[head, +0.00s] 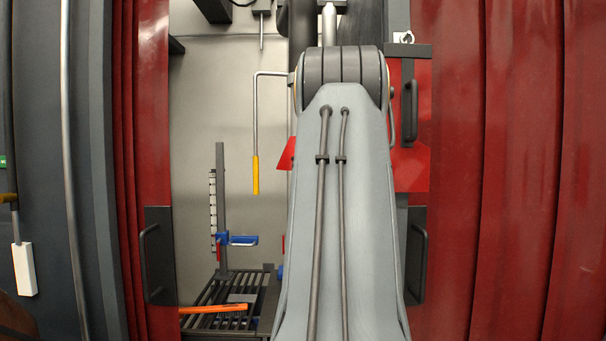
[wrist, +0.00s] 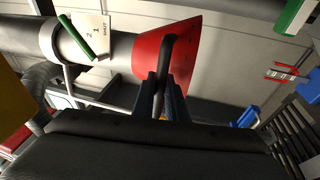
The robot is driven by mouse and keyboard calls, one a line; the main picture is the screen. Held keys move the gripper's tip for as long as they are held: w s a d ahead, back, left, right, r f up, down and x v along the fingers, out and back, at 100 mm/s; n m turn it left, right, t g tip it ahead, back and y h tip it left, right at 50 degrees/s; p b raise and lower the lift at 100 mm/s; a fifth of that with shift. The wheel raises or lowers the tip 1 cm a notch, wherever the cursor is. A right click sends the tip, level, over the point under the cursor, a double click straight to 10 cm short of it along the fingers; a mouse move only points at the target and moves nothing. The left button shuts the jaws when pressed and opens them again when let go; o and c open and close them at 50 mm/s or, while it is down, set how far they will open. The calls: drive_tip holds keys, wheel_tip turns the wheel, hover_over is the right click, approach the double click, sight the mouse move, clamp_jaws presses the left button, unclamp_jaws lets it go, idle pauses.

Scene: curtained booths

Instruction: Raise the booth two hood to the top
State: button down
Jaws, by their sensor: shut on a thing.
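The red hood (wrist: 180,45) is a flared cone on the end of a grey duct (wrist: 110,55) in the wrist view. A dark bent bar (wrist: 166,55) runs across its front, and my gripper (wrist: 163,88) is shut on this bar. In the head view my arm covers most of the hood; a red edge of it (head: 287,154) shows left of the arm. My gripper is hidden there. A plate with numbers (wrist: 92,32) and a green lever (wrist: 80,38) are on the duct; I cannot tell which booth this is.
A hanging rod with a yellow grip (head: 255,175) is left of my arm. Below stand a scaled post with a blue clamp (head: 238,240) and a slatted grate (head: 205,322) bearing an orange object (head: 213,309). Red curtains (head: 500,170) close both sides.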

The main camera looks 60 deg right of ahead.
drive_tip(key=shift+s+r, duration=0.1)
drive_tip(key=shift+r, duration=0.3)
drive_tip(key=c, duration=1.8)
unclamp_jaws()
drive_tip(key=shift+o, duration=0.2)
drive_tip(key=shift+f, duration=0.1)
drive_tip(key=b+v, duration=0.3)
drive_tip(key=v, duration=0.4)
drive_tip(key=shift+s+a, duration=0.25)
